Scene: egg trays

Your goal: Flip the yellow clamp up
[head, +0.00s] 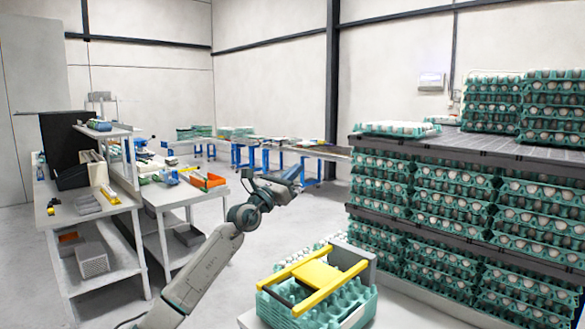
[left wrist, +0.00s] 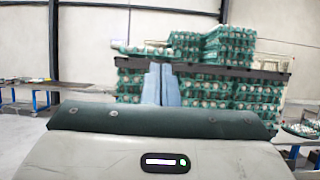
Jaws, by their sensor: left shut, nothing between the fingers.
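The yellow clamp (head: 318,274) lies over a stack of teal egg trays (head: 345,303) at the bottom middle of the head view. It has two parallel yellow bars and a wide yellow plate between them, with a grey block (head: 362,262) at its right end. The bars lie about flat. My left gripper (head: 299,172) is raised above and behind the clamp, well apart from it. In the left wrist view its two blue fingers (left wrist: 161,84) are together with nothing between them. The clamp does not show in that view. My right gripper is not in view.
A tall load of egg trays (head: 440,205) stands on the right, with a dark sheet (head: 470,150) and more trays on top. White shelving (head: 95,225) with tools stands left. A long blue-legged bench runs along the back. The floor between is clear.

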